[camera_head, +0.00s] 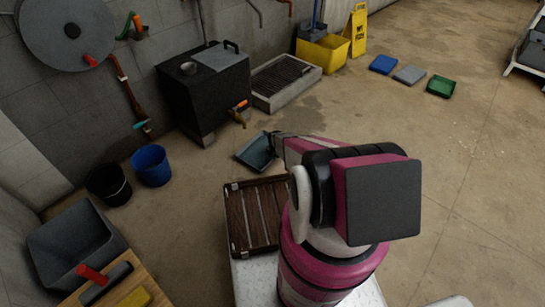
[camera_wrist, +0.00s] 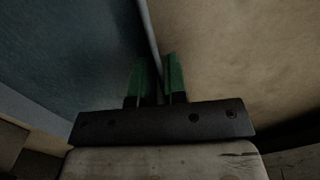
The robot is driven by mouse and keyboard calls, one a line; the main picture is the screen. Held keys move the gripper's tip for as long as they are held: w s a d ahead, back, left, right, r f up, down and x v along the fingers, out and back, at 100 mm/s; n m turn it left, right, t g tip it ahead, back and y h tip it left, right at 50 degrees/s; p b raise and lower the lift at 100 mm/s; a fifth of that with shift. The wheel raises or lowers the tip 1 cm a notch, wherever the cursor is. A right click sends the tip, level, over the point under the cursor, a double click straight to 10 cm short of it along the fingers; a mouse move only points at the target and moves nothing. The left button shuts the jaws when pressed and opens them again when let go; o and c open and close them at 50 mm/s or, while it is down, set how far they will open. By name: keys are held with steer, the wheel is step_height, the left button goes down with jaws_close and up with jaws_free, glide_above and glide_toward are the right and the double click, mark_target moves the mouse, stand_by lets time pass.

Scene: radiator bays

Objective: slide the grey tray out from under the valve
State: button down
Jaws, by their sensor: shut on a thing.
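The grey tray (camera_head: 253,155), dark blue-grey here, is on the floor in front of the black tank (camera_head: 205,95). The valve (camera_head: 239,117), brass-coloured with an orange handle, juts from the tank's right side, above and left of the tray in the head view. I cannot tell whether its outlet is still over the tray. My gripper (camera_wrist: 157,82) has green fingertips on both sides of the tray's thin wall and is shut on it. The tray (camera_wrist: 70,55) fills the left of the wrist view. My arm hides part of its right side in the head view.
A slatted wooden crate (camera_head: 262,215) is just in front of the tray. A floor grate (camera_head: 287,80) is behind it. Blue (camera_head: 151,165) and black (camera_head: 109,184) buckets stand left. Blue, grey and green trays (camera_head: 409,74) lie far right, with open floor before them.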

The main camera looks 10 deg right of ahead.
mark_target(283, 166)
steer(key=shift+s+d+f, duration=0.1)
steer(key=shift+s+d, duration=0.25)
steer(key=shift+s, duration=0.15)
steer(key=shift+s, duration=0.1)
steer(key=shift+s+d, duration=0.85)
steer(key=shift+s, duration=0.25)
steer(key=shift+s+d, duration=0.85)
steer(key=shift+s, duration=0.25)
